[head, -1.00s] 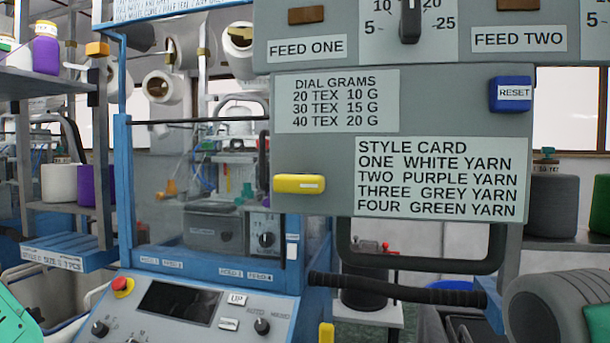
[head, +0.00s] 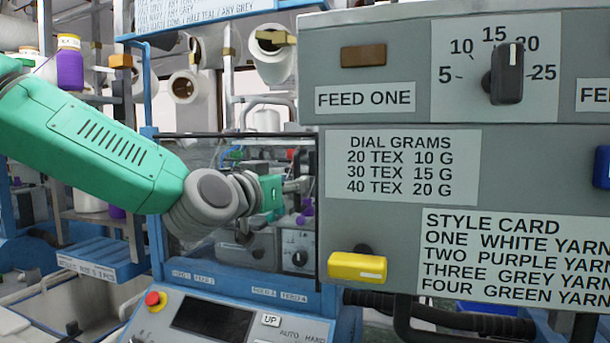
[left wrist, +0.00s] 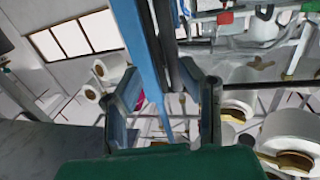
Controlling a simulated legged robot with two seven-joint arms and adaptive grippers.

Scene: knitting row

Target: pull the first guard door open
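The first guard door looks to be the clear pane (head: 195,245) in a blue frame on the machine's front; its door lettering is not readable, and it appears shut. My left arm crosses in front of the pane in the head view. My left gripper (head: 298,186) is at the pane's right side, close to the grey panel's edge, and its fingertips are hard to make out there. In the left wrist view the gripper (left wrist: 165,105) is open, fingers apart, with a blue post (left wrist: 145,50) and a dark bar (left wrist: 168,45) in line with the gap. Contact cannot be told. My right gripper is out of view.
A grey panel (head: 400,220) with a yellow knob (head: 357,266) stands right of the pane. Below are the blue-edged control console (head: 215,315) with a red button (head: 152,299) and a black bar handle (head: 460,318). Yarn shelves are at left.

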